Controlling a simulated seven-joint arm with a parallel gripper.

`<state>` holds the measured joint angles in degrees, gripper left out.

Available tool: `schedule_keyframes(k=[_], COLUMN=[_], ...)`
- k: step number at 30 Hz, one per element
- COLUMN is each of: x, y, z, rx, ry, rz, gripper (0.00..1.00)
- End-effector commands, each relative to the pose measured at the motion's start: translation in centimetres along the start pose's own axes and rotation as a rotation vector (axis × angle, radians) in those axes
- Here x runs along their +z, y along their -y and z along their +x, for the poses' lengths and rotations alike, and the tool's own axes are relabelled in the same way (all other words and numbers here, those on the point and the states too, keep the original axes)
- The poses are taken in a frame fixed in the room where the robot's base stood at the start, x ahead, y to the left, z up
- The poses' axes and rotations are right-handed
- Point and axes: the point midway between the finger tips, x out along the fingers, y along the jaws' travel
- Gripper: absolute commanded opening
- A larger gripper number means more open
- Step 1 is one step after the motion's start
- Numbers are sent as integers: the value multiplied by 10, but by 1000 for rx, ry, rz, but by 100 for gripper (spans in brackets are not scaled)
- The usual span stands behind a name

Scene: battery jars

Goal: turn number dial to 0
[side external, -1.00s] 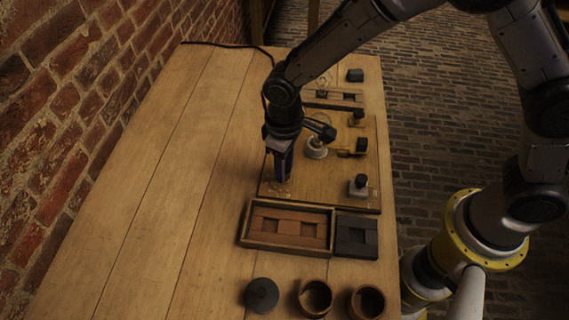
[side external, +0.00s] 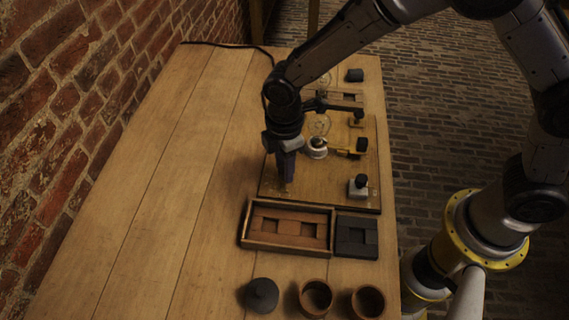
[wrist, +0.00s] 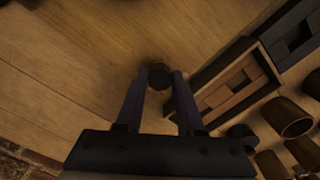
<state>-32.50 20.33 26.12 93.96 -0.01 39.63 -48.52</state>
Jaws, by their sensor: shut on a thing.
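My gripper (side external: 284,180) points down over the near left corner of the wooden board (side external: 322,191). In the wrist view my gripper (wrist: 162,80) has its two fingers on either side of a dark round knob (wrist: 159,73), which looks like the number dial. The fingers are shut on it. In the side view the fingers hide the dial. I cannot read any numbers or a pointer mark in either view, so the dial's setting cannot be told.
The board also carries a glass bulb (side external: 319,126), a white round base (side external: 316,150) and a black-knobbed lever (side external: 359,184). Close by are a wooden tray (side external: 247,238) with blocks, a dark block tray (side external: 356,249), a dark lid (side external: 262,293) and brown jars (side external: 316,298). The table's left side is clear.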

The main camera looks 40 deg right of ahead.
Motion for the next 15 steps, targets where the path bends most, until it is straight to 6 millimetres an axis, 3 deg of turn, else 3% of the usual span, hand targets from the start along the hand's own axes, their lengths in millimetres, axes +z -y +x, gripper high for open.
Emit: schedule_keyframes(k=[15], x=[0], y=[0], z=[-2], rx=[2], ry=[-2], rz=[-318], gripper=[0])
